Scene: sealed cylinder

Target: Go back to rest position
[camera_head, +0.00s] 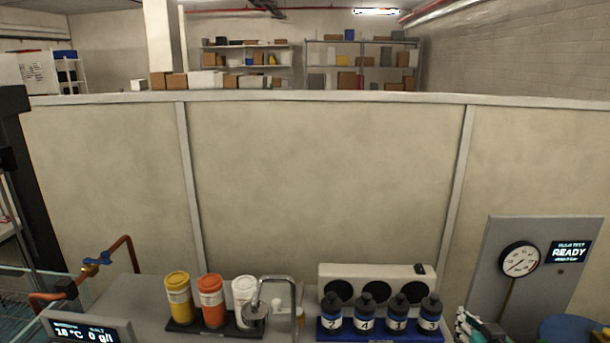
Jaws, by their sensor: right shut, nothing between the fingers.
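My left gripper is not in view.
On the bench stand yellow (179,298), orange (212,301) and white (244,299) canisters, a metal tap (293,290) and several numbered bottles (365,314) in a blue rack. A gauge panel (552,285) reading READY stands at right. A low partition (320,180) closes the back.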

